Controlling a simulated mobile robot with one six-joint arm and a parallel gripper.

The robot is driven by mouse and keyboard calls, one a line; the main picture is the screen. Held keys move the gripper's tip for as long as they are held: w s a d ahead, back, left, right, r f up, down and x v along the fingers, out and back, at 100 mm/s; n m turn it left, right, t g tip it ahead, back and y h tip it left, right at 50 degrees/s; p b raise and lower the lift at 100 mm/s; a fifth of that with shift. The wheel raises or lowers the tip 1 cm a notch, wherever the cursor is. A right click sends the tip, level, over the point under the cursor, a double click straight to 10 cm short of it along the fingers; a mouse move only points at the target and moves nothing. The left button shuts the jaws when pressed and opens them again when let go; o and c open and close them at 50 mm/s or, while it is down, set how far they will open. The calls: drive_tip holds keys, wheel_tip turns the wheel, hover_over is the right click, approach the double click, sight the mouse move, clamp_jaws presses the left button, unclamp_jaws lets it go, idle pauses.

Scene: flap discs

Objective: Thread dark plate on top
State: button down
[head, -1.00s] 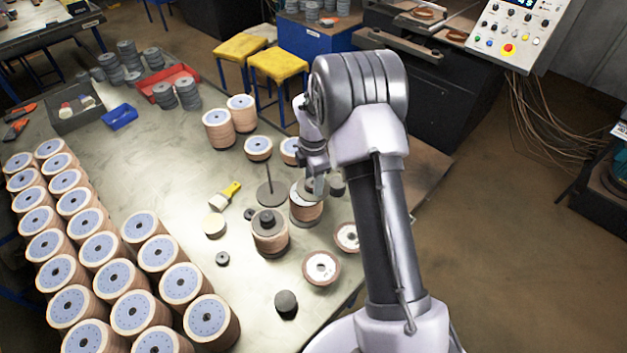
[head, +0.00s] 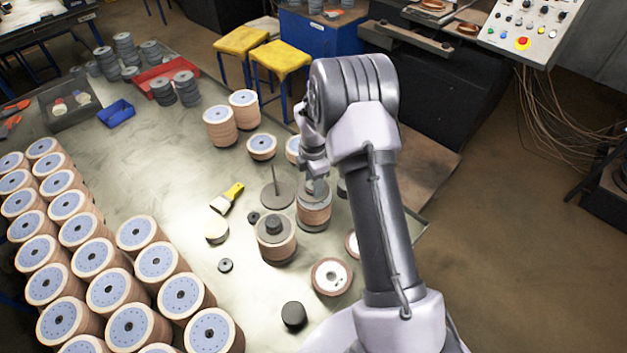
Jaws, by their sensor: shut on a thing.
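My gripper (head: 317,184) is at the right side of the table, partly hidden by my own wrist. It is shut on a small dark round plate (head: 311,190). The plate is right over a stack of tan-edged flap discs (head: 313,213) and looks level. Whether it touches the stack or sits around a rod there is hidden from this angle. To the left, a thin upright rod (head: 275,172) rises from a bare dark round base (head: 279,197). In front stands another disc stack (head: 275,249) with a dark plate and a black knob (head: 273,226) on top.
Several rows of disc stacks (head: 134,328) fill the table's left front. A yellow-handled scraper (head: 228,198), a pale round piece (head: 216,231), a black cylinder (head: 293,316) and a loose disc (head: 331,277) lie nearby. The back middle of the table (head: 150,160) is clear.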

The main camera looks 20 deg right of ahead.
drive_tip(key=shift+f+b, duration=0.8)
drive_tip(key=shift+f, duration=0.5)
drive_tip(key=c, duration=0.6)
unclamp_jaws()
wheel_tip(320, 180, up, 18)
drive_tip(key=shift+f+p, duration=0.25)
drive_tip(key=shift+p, duration=0.8)
